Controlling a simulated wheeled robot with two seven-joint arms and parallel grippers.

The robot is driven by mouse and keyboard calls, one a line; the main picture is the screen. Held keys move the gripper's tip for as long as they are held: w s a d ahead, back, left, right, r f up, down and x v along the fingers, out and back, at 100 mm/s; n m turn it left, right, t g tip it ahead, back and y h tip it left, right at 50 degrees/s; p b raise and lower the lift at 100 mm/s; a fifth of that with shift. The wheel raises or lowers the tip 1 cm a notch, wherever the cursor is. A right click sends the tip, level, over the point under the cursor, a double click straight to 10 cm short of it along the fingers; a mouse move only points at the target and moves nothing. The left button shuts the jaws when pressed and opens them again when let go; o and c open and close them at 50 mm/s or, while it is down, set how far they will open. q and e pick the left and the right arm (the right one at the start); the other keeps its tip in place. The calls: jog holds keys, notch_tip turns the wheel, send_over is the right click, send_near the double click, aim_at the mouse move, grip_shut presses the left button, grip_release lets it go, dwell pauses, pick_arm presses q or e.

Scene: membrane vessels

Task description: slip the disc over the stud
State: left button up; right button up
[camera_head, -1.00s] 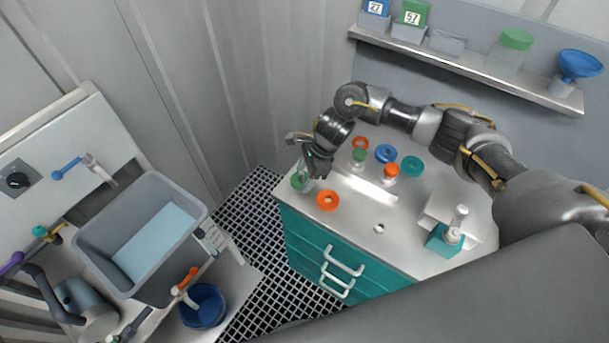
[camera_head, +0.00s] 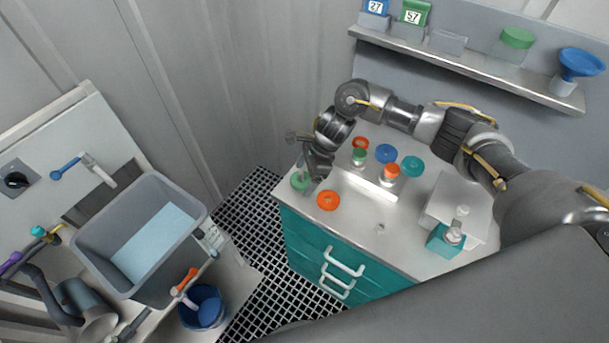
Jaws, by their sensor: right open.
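A small pale round feature (camera_head: 380,227), possibly the stud, shows on the front of the counter. My left gripper is out of view.
The counter's front middle is mostly clear.

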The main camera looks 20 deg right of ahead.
jog(key=b+v, duration=0.2)
jog(key=v, duration=0.8)
jog(key=shift+r+b, duration=0.15)
jog(key=shift+b, duration=0.15)
jog(key=shift+d, duration=0.1)
